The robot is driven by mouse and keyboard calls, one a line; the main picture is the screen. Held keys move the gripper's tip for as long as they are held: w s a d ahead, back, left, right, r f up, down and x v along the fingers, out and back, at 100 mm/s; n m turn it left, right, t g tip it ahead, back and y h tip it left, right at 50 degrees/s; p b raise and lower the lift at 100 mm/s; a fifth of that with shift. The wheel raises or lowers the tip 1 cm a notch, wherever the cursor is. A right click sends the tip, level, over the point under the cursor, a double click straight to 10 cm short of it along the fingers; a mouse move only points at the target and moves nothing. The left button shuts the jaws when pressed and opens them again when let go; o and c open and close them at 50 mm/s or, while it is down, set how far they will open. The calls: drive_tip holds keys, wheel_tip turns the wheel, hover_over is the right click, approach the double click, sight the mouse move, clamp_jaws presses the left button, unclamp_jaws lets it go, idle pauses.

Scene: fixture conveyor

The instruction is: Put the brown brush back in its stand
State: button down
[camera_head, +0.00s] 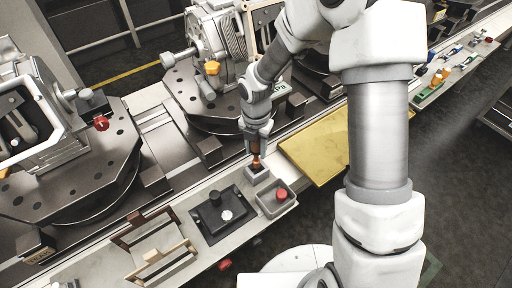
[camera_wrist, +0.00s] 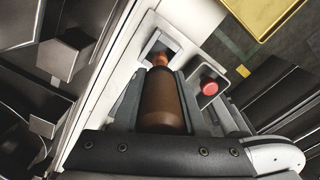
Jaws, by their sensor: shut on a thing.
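My gripper (camera_head: 256,148) is shut on the brown brush (camera_head: 256,162), which points down. In the wrist view the brush (camera_wrist: 161,103) lies between the two dark fingers of my gripper (camera_wrist: 162,80). The stand is a small grey square holder (camera_head: 257,177) on the light ledge, directly below the brush. The stand also shows in the wrist view (camera_wrist: 148,47), with the brush's orange-brown lower end at its opening. I cannot tell how deep that end is inside, or whether it touches the walls.
A grey tray (camera_head: 291,205) with a red round thing (camera_head: 281,194) stands just right of the stand. A black plate with a knob (camera_head: 222,215) and a wooden-handled rack (camera_head: 155,256) are to the left. A yellow panel (camera_head: 315,147) lies right. Machine fixtures (camera_head: 85,165) stand behind.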

sight(256, 161)
drive_tip(key=shift+f+b, duration=1.85)
drive_tip(key=shift+f, duration=1.1)
drive_tip(key=shift+c, duration=1.9)
unclamp_jaws()
